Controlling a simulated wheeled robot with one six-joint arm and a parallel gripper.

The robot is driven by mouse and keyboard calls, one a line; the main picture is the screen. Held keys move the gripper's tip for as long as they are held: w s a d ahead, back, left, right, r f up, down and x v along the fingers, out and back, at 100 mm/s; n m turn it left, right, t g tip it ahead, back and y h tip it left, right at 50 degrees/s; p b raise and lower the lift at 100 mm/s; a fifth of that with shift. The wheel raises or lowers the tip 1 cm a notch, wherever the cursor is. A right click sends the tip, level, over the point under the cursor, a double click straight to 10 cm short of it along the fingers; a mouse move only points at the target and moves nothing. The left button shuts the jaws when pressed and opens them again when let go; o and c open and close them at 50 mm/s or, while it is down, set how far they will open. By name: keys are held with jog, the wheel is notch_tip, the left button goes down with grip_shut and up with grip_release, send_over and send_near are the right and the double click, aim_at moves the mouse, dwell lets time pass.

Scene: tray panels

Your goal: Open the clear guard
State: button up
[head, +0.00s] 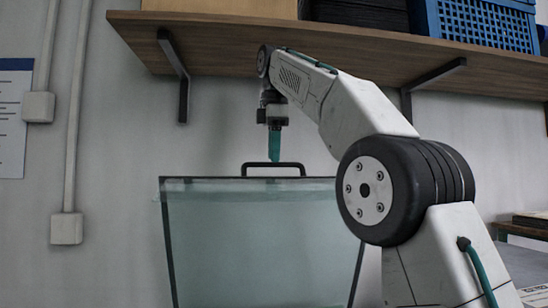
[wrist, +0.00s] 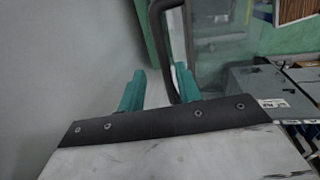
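The clear guard (head: 260,245) is a greenish see-through panel with dark edges, standing below the shelf in the head view. A black bar handle (head: 300,165) rises from its top edge; it also shows in the wrist view (wrist: 169,45). My gripper (head: 274,155) points down at the handle, its teal fingers overlapping the bar in the head view. In the wrist view my gripper (wrist: 160,72) has its two fingers spread apart. The handle runs close beside the right finger; I cannot tell whether they touch. The handle's near end is partly hidden.
A wooden shelf (head: 330,45) on dark brackets runs above my arm, holding a blue crate (head: 480,22). Conduit boxes (head: 67,228) are on the wall at left. In the wrist view a grey box (wrist: 265,85) and other items lie at right.

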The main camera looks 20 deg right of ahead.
jog(key=s+r, duration=0.1)
jog(key=s, duration=1.5)
jog(key=shift+a+r, duration=0.25)
jog(key=shift+r, duration=0.05)
